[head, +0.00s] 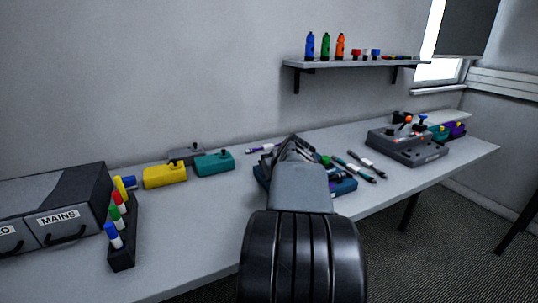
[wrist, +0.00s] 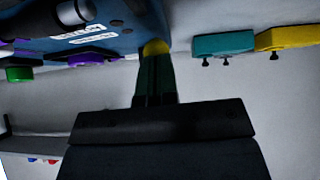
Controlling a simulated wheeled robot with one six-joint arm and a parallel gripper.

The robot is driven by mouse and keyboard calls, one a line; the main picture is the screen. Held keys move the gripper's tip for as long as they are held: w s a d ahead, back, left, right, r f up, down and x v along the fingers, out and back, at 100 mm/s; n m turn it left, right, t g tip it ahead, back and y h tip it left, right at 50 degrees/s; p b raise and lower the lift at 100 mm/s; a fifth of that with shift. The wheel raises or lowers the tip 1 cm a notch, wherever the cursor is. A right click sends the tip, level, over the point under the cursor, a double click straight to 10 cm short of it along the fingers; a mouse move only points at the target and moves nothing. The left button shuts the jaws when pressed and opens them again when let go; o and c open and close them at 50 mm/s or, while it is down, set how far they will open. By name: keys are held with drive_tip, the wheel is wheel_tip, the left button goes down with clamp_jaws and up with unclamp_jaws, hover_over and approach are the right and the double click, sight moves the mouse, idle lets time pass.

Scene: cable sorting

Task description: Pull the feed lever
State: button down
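A blue device (head: 346,186) lies on the desk, mostly hidden behind my arm in the head view. In the wrist view the blue device (wrist: 110,28) fills the top left and carries white labels too blurred to read. My gripper (wrist: 155,52) reaches to the device's edge in the wrist view. A small yellow piece (wrist: 155,46) shows right at its fingertips. I cannot tell whether the fingers touch or hold it. The fingertips are hidden in the head view. No part can be clearly identified as the feed lever.
A teal box (head: 214,163) and a yellow box (head: 165,176) stand left of my arm. A marker rack (head: 122,240) and drawers labelled MAINS (head: 75,215) are farther left. A grey control box (head: 407,147) sits at right. A shelf (head: 355,63) holds bottles.

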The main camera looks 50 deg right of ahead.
drive_tip(key=r, duration=0.1)
drive_tip(key=s+r+p, duration=0.1)
drive_tip(key=a+r, duration=0.1)
drive_tip(key=r, duration=0.1)
drive_tip(key=shift+s+p, duration=0.15)
drive_tip(key=shift+p, duration=0.25)
drive_tip(key=s+f+v, duration=0.1)
drive_tip(key=v, duration=0.8)
drive_tip(key=shift+s+a+r, duration=0.2)
drive_tip(key=shift+a+r, duration=0.05)
drive_tip(key=shift+r, duration=0.1)
